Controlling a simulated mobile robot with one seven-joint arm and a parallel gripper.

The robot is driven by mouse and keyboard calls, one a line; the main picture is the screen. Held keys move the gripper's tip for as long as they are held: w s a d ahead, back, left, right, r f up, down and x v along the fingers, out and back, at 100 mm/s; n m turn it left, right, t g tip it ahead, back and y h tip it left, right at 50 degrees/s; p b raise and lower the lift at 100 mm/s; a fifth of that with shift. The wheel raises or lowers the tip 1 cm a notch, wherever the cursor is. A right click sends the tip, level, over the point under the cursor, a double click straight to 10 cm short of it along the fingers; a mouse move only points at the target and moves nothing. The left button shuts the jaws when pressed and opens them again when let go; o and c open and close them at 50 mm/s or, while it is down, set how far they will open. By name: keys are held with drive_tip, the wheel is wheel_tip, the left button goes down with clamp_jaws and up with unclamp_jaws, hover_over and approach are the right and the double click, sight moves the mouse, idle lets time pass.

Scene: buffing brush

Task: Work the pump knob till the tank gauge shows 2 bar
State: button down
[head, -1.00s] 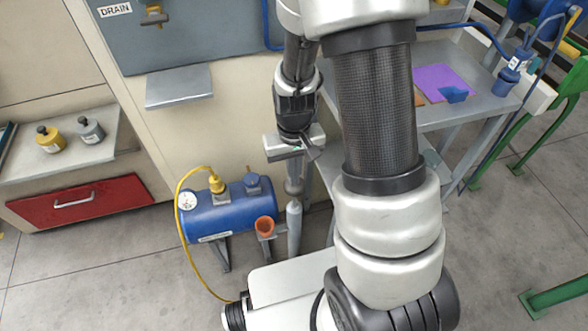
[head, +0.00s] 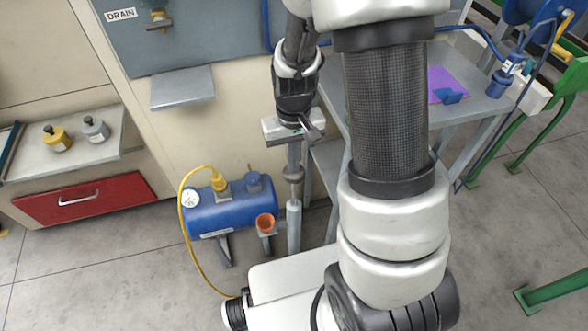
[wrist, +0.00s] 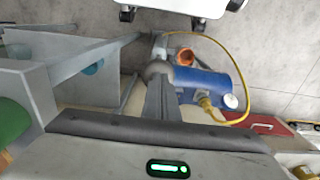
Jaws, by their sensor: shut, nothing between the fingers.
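The blue tank (head: 232,212) lies on a stand on the floor, with a white round gauge (head: 192,198) at its left end; the reading is too small to make out. Right of it stands the upright pump cylinder (head: 294,226), with a grey pump knob (head: 293,174) on a rod above it. My gripper (head: 294,163) points down over the knob, fingers shut and empty. Its fingertips meet the knob's top in this view; exact contact is hard to tell. The wrist view shows the knob (wrist: 158,69) just past the fingertips, with the tank (wrist: 203,82) beside it.
A yellow hose (head: 183,250) loops left of the tank. A grey table (head: 480,106) stands at right, and a cabinet with a red drawer (head: 85,197) at left. Open floor lies in front of the tank.

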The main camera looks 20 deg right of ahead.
wheel_tip(320, 180, up, 6)
drive_tip(key=shift+w+r+p, duration=0.1)
drive_tip(key=shift+r+p, duration=0.05)
drive_tip(key=shift+p, duration=0.4)
idle(1.8)
wheel_tip(320, 180, up, 9)
drive_tip(key=m, duration=1.8)
drive_tip(key=shift+w, duration=0.2)
drive_tip(key=shift+d+r, duration=0.1)
wheel_tip(320, 180, down, 14)
drive_tip(key=b, duration=0.3)
